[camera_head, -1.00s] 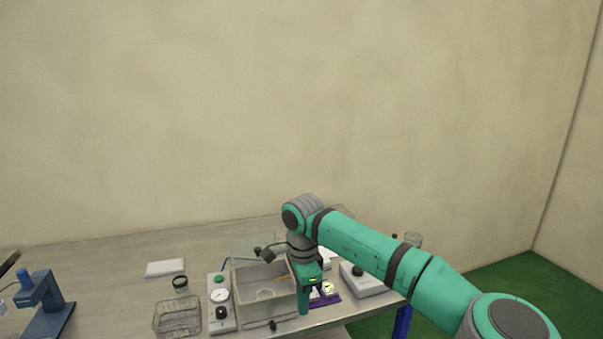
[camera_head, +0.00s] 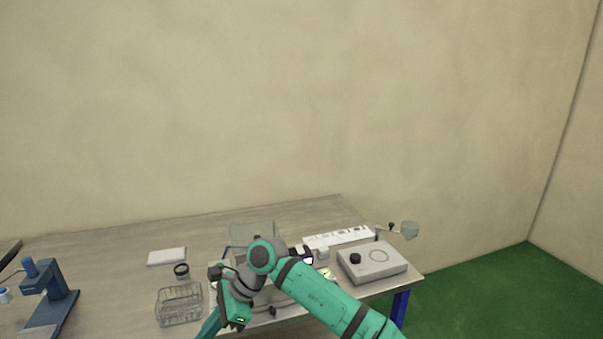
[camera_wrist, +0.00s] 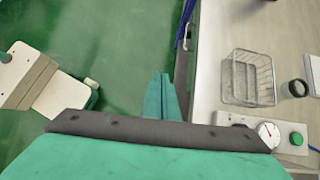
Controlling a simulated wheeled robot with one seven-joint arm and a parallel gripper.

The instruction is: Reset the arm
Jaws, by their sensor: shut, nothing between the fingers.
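My teal arm (camera_head: 325,298) reaches over the front of the table and hides much of the box and the control panel behind it. My gripper (camera_wrist: 160,92) shows in the wrist view with its teal fingers together and nothing between them. It hangs over the green floor, just off the table's edge. In the head view the gripper end (camera_head: 208,328) points down and left, partly cut off by the bottom of the picture.
A white device with a black knob (camera_head: 372,262) stands at the right. In the wrist view a gauge (camera_wrist: 268,133) and green button (camera_wrist: 296,138) show near the edge.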

